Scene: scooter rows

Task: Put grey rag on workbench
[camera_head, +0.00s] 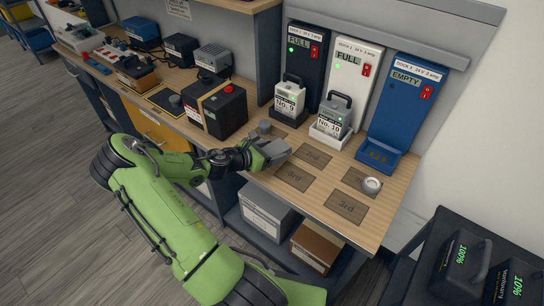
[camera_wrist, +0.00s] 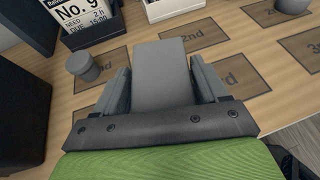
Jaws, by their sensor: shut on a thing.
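The grey rag (camera_wrist: 157,72) shows in the wrist view as a smooth grey block between my two fingers. My gripper (camera_wrist: 160,90) is shut on it. In the head view my gripper (camera_head: 268,152) is at the front part of the wooden workbench (camera_head: 375,225), with the grey rag (camera_head: 276,149) at its tip. The rag is over the bench top, near the marked rectangles. I cannot tell whether it touches the wood.
A black box with a red button (camera_head: 214,108) stands left of my gripper. Behind are battery No. 9 (camera_head: 289,100), battery No. 10 (camera_head: 333,117) and an empty blue dock (camera_head: 404,105). Small grey cylinders (camera_head: 372,185) stand on the bench.

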